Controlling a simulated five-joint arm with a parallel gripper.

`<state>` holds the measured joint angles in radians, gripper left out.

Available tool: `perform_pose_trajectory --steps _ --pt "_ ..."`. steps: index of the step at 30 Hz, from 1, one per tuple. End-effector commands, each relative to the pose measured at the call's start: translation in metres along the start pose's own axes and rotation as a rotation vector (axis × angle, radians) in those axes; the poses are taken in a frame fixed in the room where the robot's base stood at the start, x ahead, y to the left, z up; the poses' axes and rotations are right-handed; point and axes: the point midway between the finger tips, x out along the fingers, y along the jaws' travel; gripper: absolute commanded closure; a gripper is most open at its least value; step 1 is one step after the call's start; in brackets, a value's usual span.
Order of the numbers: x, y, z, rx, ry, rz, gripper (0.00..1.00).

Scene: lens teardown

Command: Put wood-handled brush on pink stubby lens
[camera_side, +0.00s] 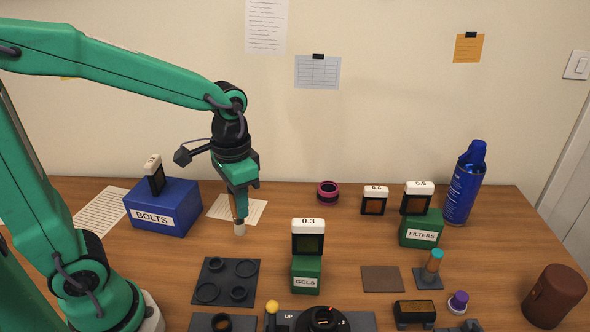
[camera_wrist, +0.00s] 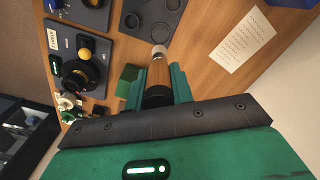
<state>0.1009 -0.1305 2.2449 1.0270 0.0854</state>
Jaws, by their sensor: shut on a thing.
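My gripper (camera_side: 240,212) is shut on the wood-handled brush (camera_side: 233,206), held upright over the table with its pale tip (camera_side: 240,229) pointing down. The tip is just above or at the wood surface; I cannot tell if it touches. In the wrist view the brush (camera_wrist: 158,72) sits between the green fingers. The pink stubby lens (camera_side: 327,192), a short ring with a dark opening, stands upright at the back of the table, right of and behind my gripper. I do not see it in the wrist view.
A blue BOLTS box (camera_side: 163,208) stands left of my gripper. A green GELS box (camera_side: 306,274) bearing a 0.3 filter and a dark tray (camera_side: 227,281) are in front. A green FILTERS box (camera_side: 421,227) and a blue spray can (camera_side: 464,188) stand right. Table between gripper and pink lens looks clear.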

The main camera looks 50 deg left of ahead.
Motion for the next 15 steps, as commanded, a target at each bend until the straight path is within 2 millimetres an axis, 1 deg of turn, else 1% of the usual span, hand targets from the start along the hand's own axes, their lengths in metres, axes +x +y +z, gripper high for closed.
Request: perform_pose_trajectory --steps 1,5,15 --pt "-0.003 0.0 -0.009 0.006 0.0 0.0 0.99" --pt "-0.012 -0.001 -0.034 0.023 0.0 0.0 0.99" --pt "-0.031 -0.002 -0.105 0.07 -0.001 0.0 0.99"
